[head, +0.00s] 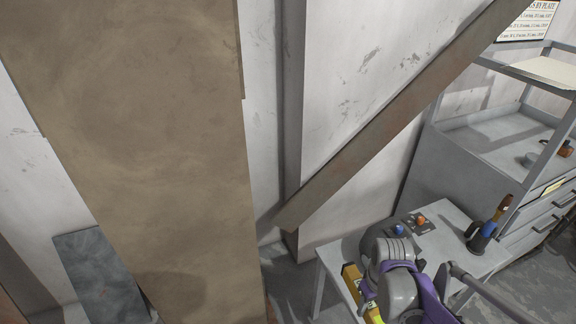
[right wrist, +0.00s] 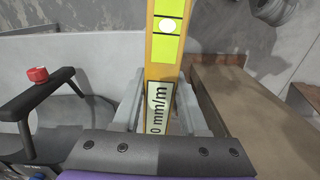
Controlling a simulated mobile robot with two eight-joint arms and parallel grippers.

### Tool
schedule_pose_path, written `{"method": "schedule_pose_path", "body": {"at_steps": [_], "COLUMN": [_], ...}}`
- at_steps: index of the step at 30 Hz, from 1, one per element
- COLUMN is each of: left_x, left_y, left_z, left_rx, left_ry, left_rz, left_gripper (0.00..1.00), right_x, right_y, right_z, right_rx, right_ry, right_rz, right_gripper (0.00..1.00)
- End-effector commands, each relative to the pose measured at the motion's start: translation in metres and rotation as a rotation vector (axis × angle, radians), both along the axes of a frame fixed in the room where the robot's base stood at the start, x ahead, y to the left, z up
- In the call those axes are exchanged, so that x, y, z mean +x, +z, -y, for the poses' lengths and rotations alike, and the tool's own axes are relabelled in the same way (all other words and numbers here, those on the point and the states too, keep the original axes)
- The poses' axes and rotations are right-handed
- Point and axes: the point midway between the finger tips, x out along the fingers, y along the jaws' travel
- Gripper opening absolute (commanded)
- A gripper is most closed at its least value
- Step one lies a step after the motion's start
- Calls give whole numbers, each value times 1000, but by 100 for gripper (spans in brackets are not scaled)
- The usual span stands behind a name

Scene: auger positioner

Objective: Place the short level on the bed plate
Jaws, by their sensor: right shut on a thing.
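The short level is a yellow bar with a bright yellow-green vial window. In the right wrist view the level (right wrist: 166,55) runs upright between the two grey fingers of my right gripper (right wrist: 158,112), which is shut on it. A label ending "0 mm/m" shows near the fingers. In the head view the level (head: 351,278) shows beside my purple and grey right wrist, over the grey side table. The fingertips are hidden there. I cannot tell for certain which surface is the bed plate; a large brown slab (head: 140,130) fills the left of the head view. My left gripper is not in view.
The grey side table (head: 455,222) holds blue and orange small items (head: 410,224) and a dark tool holder (head: 482,236). A grey shelf unit with drawers (head: 500,135) stands at right. A long diagonal beam (head: 390,120) crosses the middle. A dark grey plate (head: 95,270) is at lower left.

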Motion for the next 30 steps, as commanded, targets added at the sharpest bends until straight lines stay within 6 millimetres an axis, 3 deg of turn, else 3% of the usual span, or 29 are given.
{"method": "schedule_pose_path", "body": {"at_steps": [9,15,26,30], "left_x": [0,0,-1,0], "left_y": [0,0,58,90], "left_z": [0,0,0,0], "left_rx": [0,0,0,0], "left_ry": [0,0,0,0], "left_rz": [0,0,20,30], "left_gripper": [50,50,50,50], "right_x": [70,106,96,92], "right_y": [29,45,69,79], "right_z": [-17,-28,-28,-28], "right_rx": [0,0,0,0], "right_ry": [-187,-301,-306,-305], "right_rz": [0,0,2,1], "right_gripper": [0,0,0,0]}}
